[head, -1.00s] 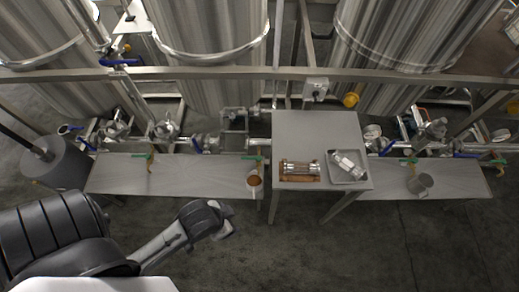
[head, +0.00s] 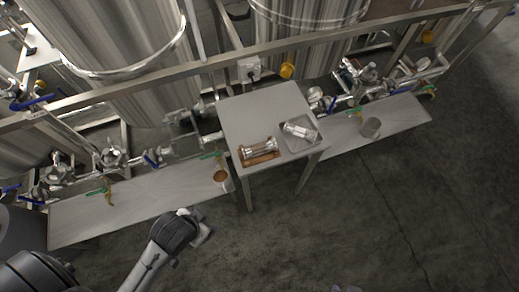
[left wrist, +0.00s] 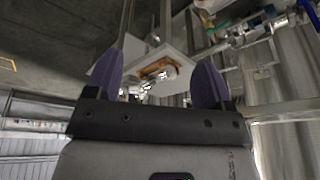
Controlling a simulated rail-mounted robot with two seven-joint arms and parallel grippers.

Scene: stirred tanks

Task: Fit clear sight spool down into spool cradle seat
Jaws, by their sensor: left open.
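A clear and silver piece that looks like the sight spool (head: 300,131) lies at an angle in a shallow grey tray (head: 313,145) on the small metal table. Left of the tray is a brown cradle (head: 262,157) with silver, flanged parts in it; I cannot tell whether these belong to the cradle. The brown cradle also shows, small, in the left wrist view (left wrist: 155,68). My left gripper (head: 202,232) is below and left of the table, well apart from both. In the left wrist view its purple fingers (left wrist: 157,80) are spread and empty.
The small table (head: 262,108) is bare toward the back. Lower benches flank it, with a brown-filled cup (head: 221,176) on the left and a grey cup (head: 371,128) on the right. Pipes, valves, a rail and tanks stand behind.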

